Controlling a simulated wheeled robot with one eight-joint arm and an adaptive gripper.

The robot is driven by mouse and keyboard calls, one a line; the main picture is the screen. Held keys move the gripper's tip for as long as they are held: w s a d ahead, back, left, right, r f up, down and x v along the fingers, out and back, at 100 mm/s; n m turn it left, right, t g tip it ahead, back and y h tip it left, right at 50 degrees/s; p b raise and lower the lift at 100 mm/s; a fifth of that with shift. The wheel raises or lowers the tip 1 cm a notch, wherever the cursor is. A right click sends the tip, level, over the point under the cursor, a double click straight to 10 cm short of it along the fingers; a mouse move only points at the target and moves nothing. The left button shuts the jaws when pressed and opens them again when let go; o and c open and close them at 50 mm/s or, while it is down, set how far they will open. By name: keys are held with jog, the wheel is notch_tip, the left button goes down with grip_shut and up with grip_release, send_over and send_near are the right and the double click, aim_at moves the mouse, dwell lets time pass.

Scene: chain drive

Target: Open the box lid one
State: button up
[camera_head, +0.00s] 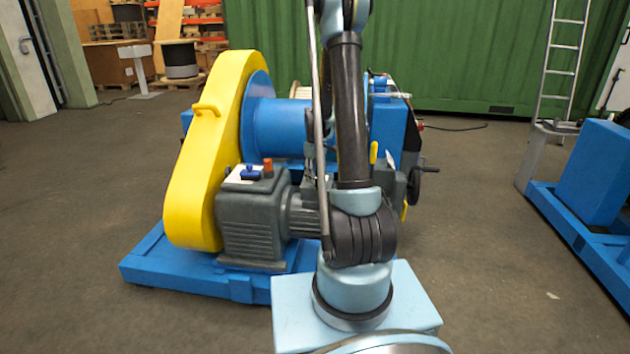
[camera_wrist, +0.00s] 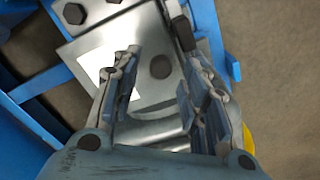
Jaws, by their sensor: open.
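In the wrist view, my gripper (camera_wrist: 161,54) is open, with one finger on each side of a grey metal plate (camera_wrist: 160,35). The plate has dark bolt heads, a dark round spot between the fingers and a white label (camera_wrist: 97,62). A dark catch or handle (camera_wrist: 182,32) sits at its right edge, close to the right finger. I cannot tell whether this plate is lid one, nor whether a finger touches it. In the head view, my arm stands in front of the blue and yellow machine and my gripper is hidden or not clearly visible.
The machine has a yellow chain guard (camera_head: 205,160), a grey motor (camera_head: 252,222), a blue base (camera_head: 190,275) and a handwheel (camera_head: 415,185) at right. Another blue frame (camera_head: 575,215) stands at the right. A ladder (camera_head: 563,70) leans by the green container (camera_head: 470,60). The floor between is clear.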

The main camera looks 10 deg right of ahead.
jog(key=shift+f, duration=0.85)
grip_shut()
jog(key=shift+r, duration=0.2)
